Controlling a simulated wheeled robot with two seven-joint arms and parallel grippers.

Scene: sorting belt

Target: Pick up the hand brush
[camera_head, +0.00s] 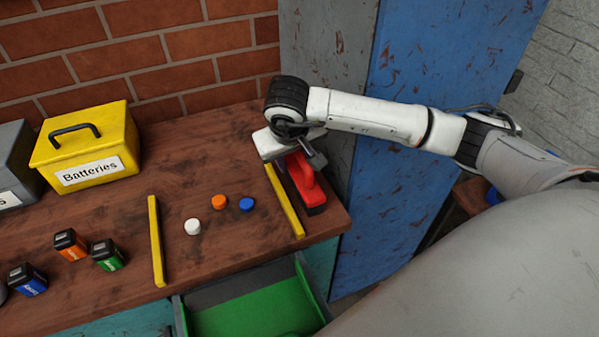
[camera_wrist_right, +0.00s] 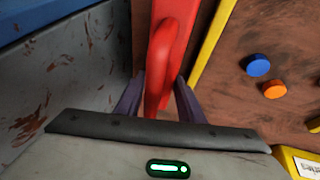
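The red hand brush (camera_head: 310,190) lies near the right end of the wooden bench, beside a yellow strip. Its raised red handle (camera_wrist_right: 161,70) shows in the right wrist view between the two fingers. My right gripper (camera_head: 304,158) is over the back part of the brush and also shows in the right wrist view (camera_wrist_right: 161,86). Its fingers stand one on each side of the handle and look open, with narrow gaps beside it. The brush's far end is partly hidden by the gripper. My left gripper is not in view.
Yellow strips (camera_head: 156,240) divide the bench (camera_head: 215,170). White (camera_head: 192,227), orange (camera_head: 220,202) and blue (camera_head: 246,204) caps lie left of the brush. A yellow Batteries box (camera_head: 88,150) and several small batteries are further left. A blue locker (camera_head: 400,190) stands close at right.

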